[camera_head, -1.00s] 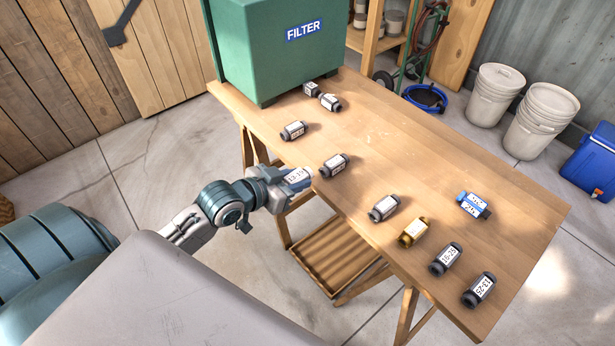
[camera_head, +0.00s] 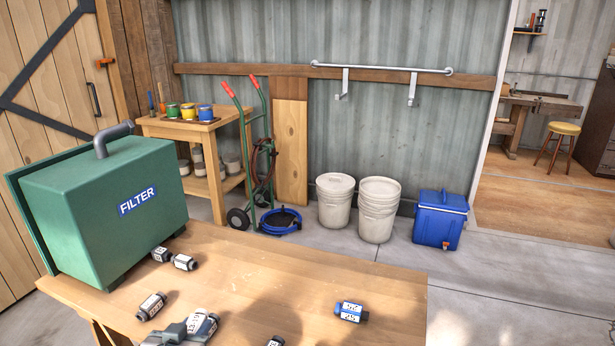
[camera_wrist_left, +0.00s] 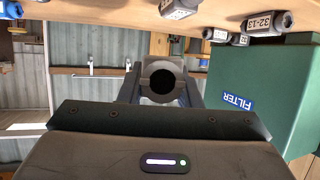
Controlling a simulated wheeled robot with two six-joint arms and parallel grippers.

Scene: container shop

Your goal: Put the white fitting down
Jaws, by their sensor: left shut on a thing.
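My left gripper (camera_head: 178,334) is at the bottom edge of the head view, over the near edge of the wooden table (camera_head: 240,270). In the left wrist view its fingers are shut around a fitting (camera_wrist_left: 160,65), seen end-on as a pale grey ring with a dark round bore. The held fitting's label is not readable now. My right gripper is not in view.
A green FILTER box (camera_head: 100,215) stands at the table's left. Several labelled grey fittings lie on the table, including one near the left (camera_head: 151,306) and a pair by the box (camera_head: 184,262). A blue fitting (camera_head: 350,312) lies to the right. The table between them is bare.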

